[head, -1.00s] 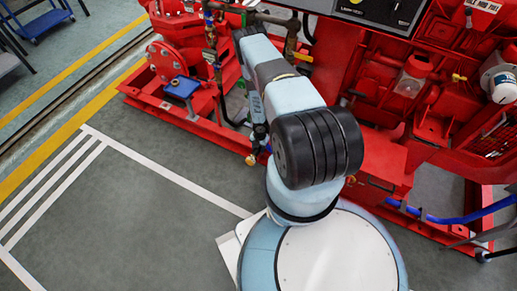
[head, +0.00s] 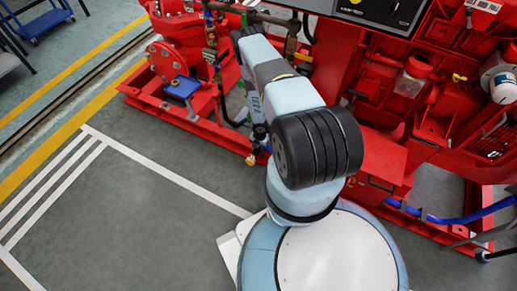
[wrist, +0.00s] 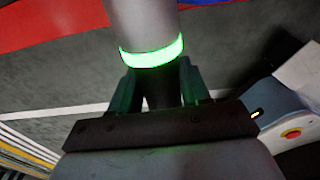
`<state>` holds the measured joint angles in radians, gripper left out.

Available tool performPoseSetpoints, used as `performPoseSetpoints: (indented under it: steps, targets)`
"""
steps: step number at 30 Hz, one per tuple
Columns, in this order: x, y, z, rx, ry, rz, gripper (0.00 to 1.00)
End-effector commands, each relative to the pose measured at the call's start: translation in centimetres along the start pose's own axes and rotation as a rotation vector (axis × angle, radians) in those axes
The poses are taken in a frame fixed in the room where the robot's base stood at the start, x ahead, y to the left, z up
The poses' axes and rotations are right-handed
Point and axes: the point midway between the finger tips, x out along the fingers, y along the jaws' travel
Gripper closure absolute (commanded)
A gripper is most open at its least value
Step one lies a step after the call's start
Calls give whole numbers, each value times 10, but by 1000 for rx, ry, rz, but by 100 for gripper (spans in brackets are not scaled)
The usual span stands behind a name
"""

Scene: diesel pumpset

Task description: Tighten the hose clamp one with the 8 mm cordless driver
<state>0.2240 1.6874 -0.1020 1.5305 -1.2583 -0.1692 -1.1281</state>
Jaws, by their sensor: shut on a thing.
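In the wrist view my gripper (wrist: 156,88) is shut on a grey cylindrical body with a glowing green ring, which I take to be the cordless driver (wrist: 145,22). The driver runs up out of the top of the wrist view, so its tip and socket are out of sight. I cannot make out hose clamp one in either view.
A red flanged pump (head: 178,58) and pipework stand left of my arm. A blue-topped item (head: 182,87) sits on the red base frame. A blue hose (head: 460,215) runs low at the right. The grey floor (head: 120,215) at the left is clear.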

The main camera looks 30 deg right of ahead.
Motion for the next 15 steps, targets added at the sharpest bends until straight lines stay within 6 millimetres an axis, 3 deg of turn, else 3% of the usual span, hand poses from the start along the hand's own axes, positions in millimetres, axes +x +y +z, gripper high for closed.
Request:
performPoseSetpoints:
  steps: [15]
  targets:
    - [2,1,-28,-2,1,0,100]
